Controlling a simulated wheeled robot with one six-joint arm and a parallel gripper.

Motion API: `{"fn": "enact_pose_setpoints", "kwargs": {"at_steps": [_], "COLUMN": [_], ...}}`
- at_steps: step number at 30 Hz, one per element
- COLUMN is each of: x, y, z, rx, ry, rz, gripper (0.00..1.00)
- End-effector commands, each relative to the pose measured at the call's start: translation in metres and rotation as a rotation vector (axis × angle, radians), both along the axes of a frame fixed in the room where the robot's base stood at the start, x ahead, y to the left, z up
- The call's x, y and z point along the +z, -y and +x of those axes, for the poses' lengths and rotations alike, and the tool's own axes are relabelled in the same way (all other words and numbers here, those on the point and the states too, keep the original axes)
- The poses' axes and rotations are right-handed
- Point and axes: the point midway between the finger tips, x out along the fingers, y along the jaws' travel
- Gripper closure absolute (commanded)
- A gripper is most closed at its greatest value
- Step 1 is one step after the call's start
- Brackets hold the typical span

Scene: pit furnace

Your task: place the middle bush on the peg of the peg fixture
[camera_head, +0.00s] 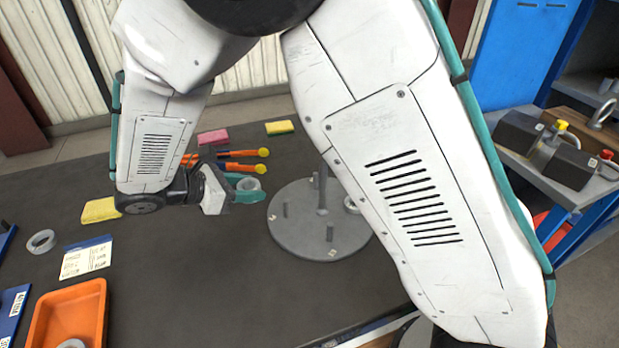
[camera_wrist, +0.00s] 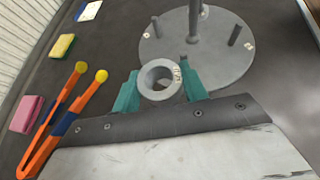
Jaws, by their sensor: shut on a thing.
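My gripper (camera_wrist: 160,92) has its teal fingers shut on a grey ring-shaped bush (camera_wrist: 158,66), held with its hole facing the wrist camera. In the head view my gripper (camera_head: 244,190) and the held bush (camera_head: 249,183) are just left of the peg fixture (camera_head: 300,243). The fixture is a round grey plate with a tall central post (camera_head: 322,188) and short upright pegs, one (camera_head: 330,233) near its front. In the wrist view the fixture plate (camera_wrist: 215,70) lies beyond the fingers, with one peg (camera_wrist: 234,36) at right. My arm hides the plate's right side in the head view.
A loose ring (camera_head: 41,241) lies at left near a label card (camera_head: 86,258). An orange tray (camera_head: 68,312) sits front left. Orange-handled pliers (camera_wrist: 60,120), a yellow sponge (camera_wrist: 62,46) and a pink sponge (camera_wrist: 27,114) lie nearby.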

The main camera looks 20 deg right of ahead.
Motion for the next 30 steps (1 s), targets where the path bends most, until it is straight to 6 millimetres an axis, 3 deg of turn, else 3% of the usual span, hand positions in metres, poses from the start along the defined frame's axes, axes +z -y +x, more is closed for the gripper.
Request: {"fn": "enact_pose_setpoints", "kwargs": {"at_steps": [5,18,24,26,30], "x": [0.0,0.0,0.001,0.0,-0.024], "y": [0.017,0.13,0.17,0.18,0.176], "z": [0.004,0.03,0.04,0.042,0.041], "rx": [-0.003,-0.005,-0.005,-0.004,0.001], "ry": [-0.001,0.001,0.001,0.0,-0.004], "rz": [0.0,0.0,-0.001,0.0,-0.002], "gripper": [0.89,0.89,0.89,0.89,0.89]}}
